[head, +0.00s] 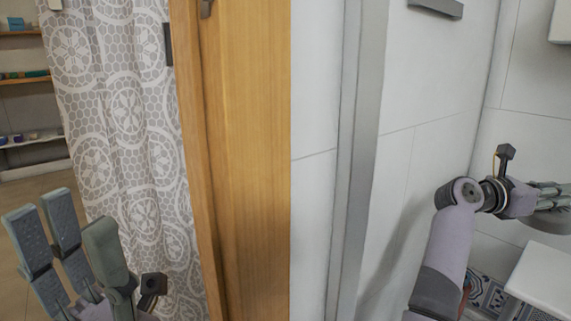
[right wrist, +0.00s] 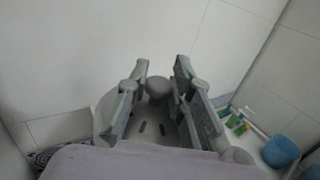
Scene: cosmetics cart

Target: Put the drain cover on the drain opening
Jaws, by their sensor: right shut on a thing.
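The drain cover appears to be the pale round disc (right wrist: 150,131) with slots and a grey knob (right wrist: 158,87) in the right wrist view. My right gripper (right wrist: 158,80) has its fingers on both sides of the knob and is shut on the cover. In the head view my right gripper (head: 556,195) is at the right edge, with part of the grey cover (head: 553,222) just below the fingers. My left gripper (head: 70,250) is at the lower left of the head view, fingers spread and empty. I cannot see the drain opening in either view.
A white bench or ledge (head: 545,277) stands below my right gripper, beside patterned floor tile (head: 490,296). A wooden door edge (head: 245,160) and a grey metal post (head: 357,160) stand between my arms. A patterned curtain (head: 125,120) hangs at left. Bottles (right wrist: 238,118) and a blue container (right wrist: 281,151) stand at right.

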